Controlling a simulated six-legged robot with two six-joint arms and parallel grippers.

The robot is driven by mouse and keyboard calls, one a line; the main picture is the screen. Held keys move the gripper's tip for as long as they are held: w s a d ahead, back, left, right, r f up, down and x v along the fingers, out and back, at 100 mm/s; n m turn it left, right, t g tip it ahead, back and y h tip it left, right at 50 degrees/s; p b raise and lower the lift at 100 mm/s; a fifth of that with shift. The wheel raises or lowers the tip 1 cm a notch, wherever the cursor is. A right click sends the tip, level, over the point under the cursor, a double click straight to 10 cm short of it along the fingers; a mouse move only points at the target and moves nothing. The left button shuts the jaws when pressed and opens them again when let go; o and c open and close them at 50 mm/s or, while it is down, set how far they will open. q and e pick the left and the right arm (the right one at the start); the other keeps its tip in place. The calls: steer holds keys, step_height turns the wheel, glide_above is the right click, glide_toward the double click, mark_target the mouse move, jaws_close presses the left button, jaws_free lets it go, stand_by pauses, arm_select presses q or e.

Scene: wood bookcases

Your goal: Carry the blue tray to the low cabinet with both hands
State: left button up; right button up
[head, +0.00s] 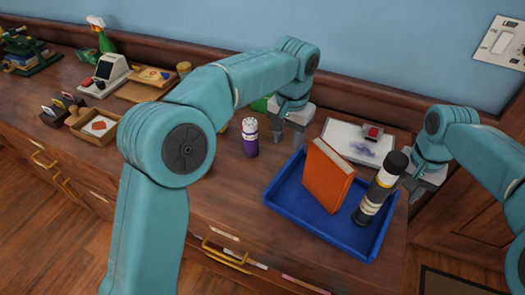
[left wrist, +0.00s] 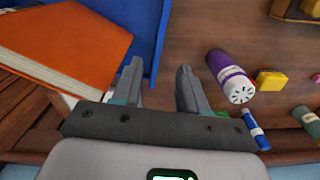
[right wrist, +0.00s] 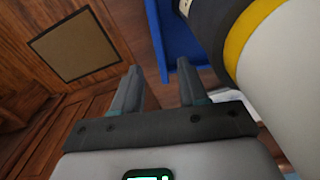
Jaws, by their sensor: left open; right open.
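The blue tray (head: 328,227) lies flat on a wooden cabinet top (head: 225,190). An orange book (head: 326,176) stands in it, beside a black and white cylinder (head: 378,190) with a yellow band. My left gripper (head: 288,138) is open and empty above the tray's far left corner; the tray wall (left wrist: 148,25) shows just beyond its fingers (left wrist: 157,75) in the left wrist view. My right gripper (head: 408,193) is open at the tray's right side. The tray wall (right wrist: 170,35) shows beyond its fingertips (right wrist: 158,70). Neither gripper visibly touches the tray. I cannot identify a separate low cabinet.
A purple bottle with a white cap (head: 250,138) stands left of the tray. A white pad with a red-topped object (head: 365,140) lies behind it. Several desk items crowd the top's left end, including a wooden box (head: 95,127). Drawers with brass handles (head: 225,250) face the front.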

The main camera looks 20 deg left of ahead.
step_height(320, 180, up, 5)
steer(key=shift+f, duration=0.1)
stand_by(0.4)
steer(key=shift+d, duration=0.1)
